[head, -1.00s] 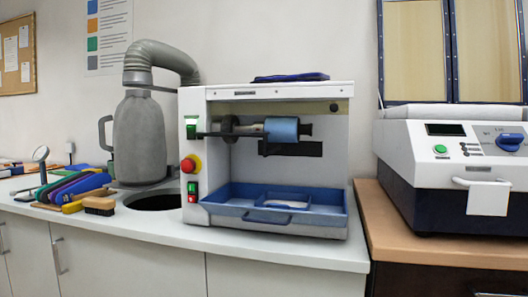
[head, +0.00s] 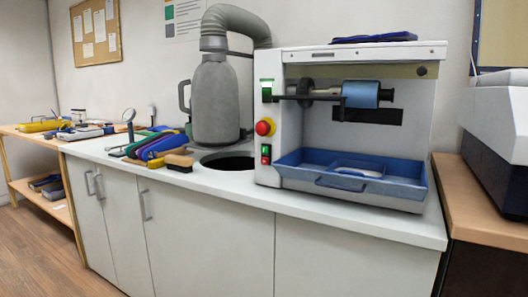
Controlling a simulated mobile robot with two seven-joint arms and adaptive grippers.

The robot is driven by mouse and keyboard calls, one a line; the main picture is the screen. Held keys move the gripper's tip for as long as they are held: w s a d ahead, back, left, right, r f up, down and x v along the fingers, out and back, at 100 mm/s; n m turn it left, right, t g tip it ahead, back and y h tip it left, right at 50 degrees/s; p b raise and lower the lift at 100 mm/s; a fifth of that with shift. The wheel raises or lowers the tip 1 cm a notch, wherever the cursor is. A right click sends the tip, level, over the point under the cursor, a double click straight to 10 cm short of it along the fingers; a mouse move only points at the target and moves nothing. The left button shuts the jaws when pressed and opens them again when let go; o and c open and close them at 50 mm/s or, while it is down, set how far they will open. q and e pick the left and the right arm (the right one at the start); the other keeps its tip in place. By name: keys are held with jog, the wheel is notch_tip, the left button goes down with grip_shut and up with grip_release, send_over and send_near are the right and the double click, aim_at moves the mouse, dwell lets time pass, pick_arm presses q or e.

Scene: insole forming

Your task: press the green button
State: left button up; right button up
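A white grinding machine (head: 435,62) stands on the white counter, right of the middle in the head view. Its left front post carries a small green button (head: 265,149) with a red button (head: 265,160) directly below it. Above them is a red emergency knob (head: 264,127) on a yellow base. A green lit switch (head: 267,87) sits higher on the same post. Nothing covers these controls. Neither of my grippers is in view.
A blue tray (head: 333,183) sits in the machine's lower opening, under a blue roller (head: 361,94). A grey hose canister (head: 215,105), a dark round hole (head: 228,161) and several hand tools (head: 158,143) are to the left. Open floor (head: 32,255) shows at lower left.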

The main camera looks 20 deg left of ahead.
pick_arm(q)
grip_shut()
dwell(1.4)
